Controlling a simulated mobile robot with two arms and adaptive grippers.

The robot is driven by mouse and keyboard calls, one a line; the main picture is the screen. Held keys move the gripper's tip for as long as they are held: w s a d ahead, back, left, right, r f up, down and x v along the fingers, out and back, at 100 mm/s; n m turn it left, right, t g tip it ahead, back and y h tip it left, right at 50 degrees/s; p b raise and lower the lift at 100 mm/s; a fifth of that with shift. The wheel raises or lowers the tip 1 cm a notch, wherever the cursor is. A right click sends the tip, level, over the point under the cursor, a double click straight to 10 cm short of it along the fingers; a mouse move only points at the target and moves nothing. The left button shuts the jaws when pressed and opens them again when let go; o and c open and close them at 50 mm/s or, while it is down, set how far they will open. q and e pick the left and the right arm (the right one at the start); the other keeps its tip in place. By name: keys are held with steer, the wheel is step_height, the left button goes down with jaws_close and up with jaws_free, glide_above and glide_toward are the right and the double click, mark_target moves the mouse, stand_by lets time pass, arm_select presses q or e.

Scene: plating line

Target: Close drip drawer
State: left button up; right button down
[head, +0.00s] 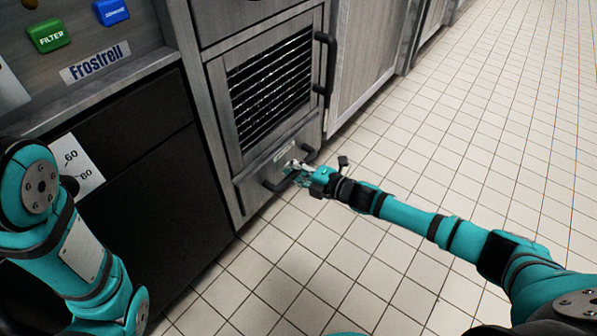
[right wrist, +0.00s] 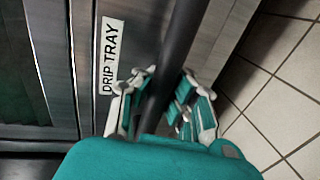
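The drip drawer (head: 250,196) is the low metal front under the grille of the steel unit. Its front looks about level with the unit, but a small gap cannot be ruled out. Its white label reading "DRIP TRAY" (right wrist: 110,55) shows in the right wrist view. My right gripper (head: 297,169) is at the drawer's dark bar handle (right wrist: 178,45). Its fingers (right wrist: 166,92) lie on both sides of the bar, with the tips leaning in close against it. The gripper covers part of the handle in the head view. My left arm shows at the left; its gripper is out of view.
Above the drawer is a grilled door (head: 272,88) with an upright dark handle (head: 326,65). Green (head: 49,36) and blue (head: 110,11) buttons sit on the panel at upper left. The tiled floor (head: 480,130) at the right is clear.

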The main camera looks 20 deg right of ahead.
steer(key=shift+a+r, duration=0.1)
steer(key=shift+r, duration=0.15)
steer(key=c, duration=1.2)
jaws_free()
steer(key=v, duration=1.2)
steer(key=shift+f, duration=0.2)
